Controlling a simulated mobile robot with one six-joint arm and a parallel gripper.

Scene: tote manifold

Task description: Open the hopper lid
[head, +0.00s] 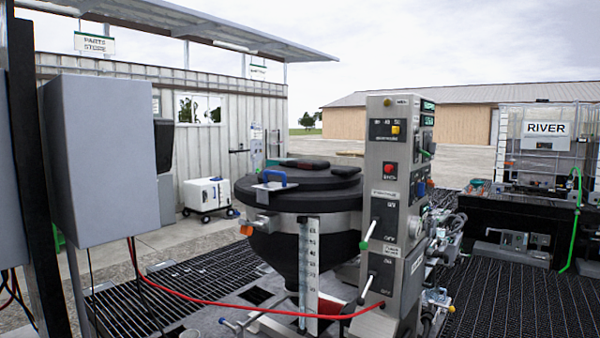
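The hopper (275,250) is a dark cone-bottomed vessel with a metal upper band, near the middle of the head view. Its round black lid (325,198) lies flat on top and looks closed. A blue handle (271,176) stands up from the lid's left side on a pale plate. A smaller raised black disc with dark red pads (305,162) sits on the lid's far part. A small metal block with an orange end (247,229) is on the front left of the rim. My gripper is not in view.
A grey control column (388,150) with knobs and green-tipped levers stands right of the hopper. A red hose (200,296) crosses in front. A large grey box (105,150) stands near left. A tank marked RIVER (546,150) is far right. Dark grating (490,300) covers the floor.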

